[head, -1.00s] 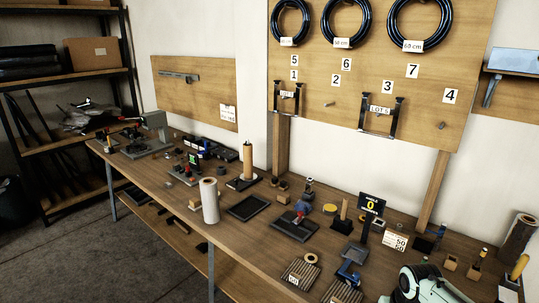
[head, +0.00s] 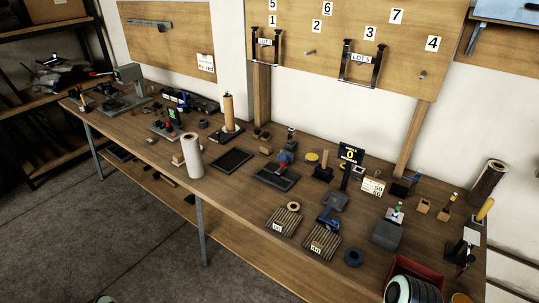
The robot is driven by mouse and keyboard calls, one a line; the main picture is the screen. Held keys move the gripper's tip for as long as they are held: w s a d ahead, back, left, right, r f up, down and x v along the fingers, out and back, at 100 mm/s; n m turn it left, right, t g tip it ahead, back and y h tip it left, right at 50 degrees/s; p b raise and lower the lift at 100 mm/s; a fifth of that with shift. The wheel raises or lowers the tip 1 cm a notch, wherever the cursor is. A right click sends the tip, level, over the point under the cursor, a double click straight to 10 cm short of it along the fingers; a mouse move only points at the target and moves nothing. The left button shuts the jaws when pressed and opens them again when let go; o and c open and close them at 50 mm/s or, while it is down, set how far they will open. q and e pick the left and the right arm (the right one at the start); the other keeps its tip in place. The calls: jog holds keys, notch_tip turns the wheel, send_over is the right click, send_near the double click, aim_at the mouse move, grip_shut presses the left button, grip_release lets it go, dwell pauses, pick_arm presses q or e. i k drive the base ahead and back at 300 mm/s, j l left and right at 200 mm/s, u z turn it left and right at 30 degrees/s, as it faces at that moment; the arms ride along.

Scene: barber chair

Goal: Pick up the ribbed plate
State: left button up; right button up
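Two dark ribbed plates lie side by side on the front part of the bench in the head view. The left ribbed plate (head: 285,217) has a small white tag at its front edge and a tan ring at its back edge. The right ribbed plate (head: 322,241) also has a white tag, and a blue tool lies at its back edge. The task does not say which of the two is meant. Neither gripper shows. Pale green parts of my arms show at the bottom edge, at the lower right and, barely, at the lower left.
A dark blue ring (head: 354,258) and a grey block (head: 387,235) are right of the plates. A red bin (head: 428,272) is at the lower right. A black tray (head: 232,160) and a white roll (head: 193,156) stand to the left. Bare bench top (head: 236,195) lies left of the plates.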

aim_at(284, 221)
jog(key=i+l+z, duration=0.15)
jog(key=z, duration=0.3)
jog(key=i+l+z, duration=0.15)
jog(key=z, duration=0.3)
jog(key=i+z, duration=0.2)
jog(key=z, duration=0.25)
jog(key=l, duration=0.05)
